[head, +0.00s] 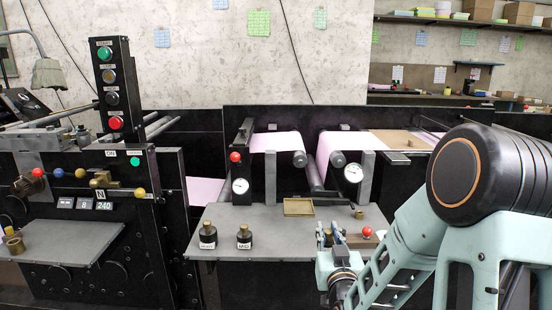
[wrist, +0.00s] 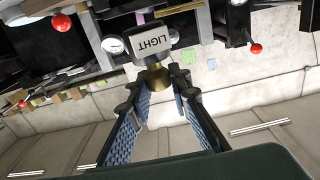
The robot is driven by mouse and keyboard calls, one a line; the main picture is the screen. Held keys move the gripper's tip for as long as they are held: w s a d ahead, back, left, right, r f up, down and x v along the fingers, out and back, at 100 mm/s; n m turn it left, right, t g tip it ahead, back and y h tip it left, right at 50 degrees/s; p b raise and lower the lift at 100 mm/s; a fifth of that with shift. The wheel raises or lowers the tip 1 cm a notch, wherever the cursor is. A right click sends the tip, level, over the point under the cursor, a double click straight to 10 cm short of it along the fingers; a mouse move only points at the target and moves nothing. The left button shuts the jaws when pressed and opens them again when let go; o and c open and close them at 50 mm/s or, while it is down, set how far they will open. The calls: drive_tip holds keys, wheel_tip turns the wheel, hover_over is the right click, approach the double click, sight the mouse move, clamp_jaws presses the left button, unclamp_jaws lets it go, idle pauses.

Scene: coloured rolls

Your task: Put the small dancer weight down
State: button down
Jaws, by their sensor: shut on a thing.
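In the wrist view my gripper (wrist: 155,82) is shut on the brass neck of a small weight (wrist: 152,42). The weight has a white label that reads LIGHT and points away from my palm. In the head view my gripper (head: 329,236) is over the right front part of the grey shelf (head: 285,240). The weight is hard to make out there among the fingers. Two black bottle-shaped weights with pale labels, one at left (head: 208,235) and one to its right (head: 244,238), stand upright on the shelf's left part.
A shallow brass tray (head: 298,208) lies on the shelf's back middle. A small brass piece (head: 358,214) and a red knob (head: 367,232) are near my gripper at right. Gauges and pink web rollers (head: 299,159) stand behind. The shelf's middle front is clear.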

wheel_tip(320, 180, up, 31)
drive_tip(key=p, duration=2.9)
drive_tip(key=shift+a+f, duration=0.15)
drive_tip(key=shift+w+f, duration=0.1)
drive_tip(key=shift+w, duration=0.1)
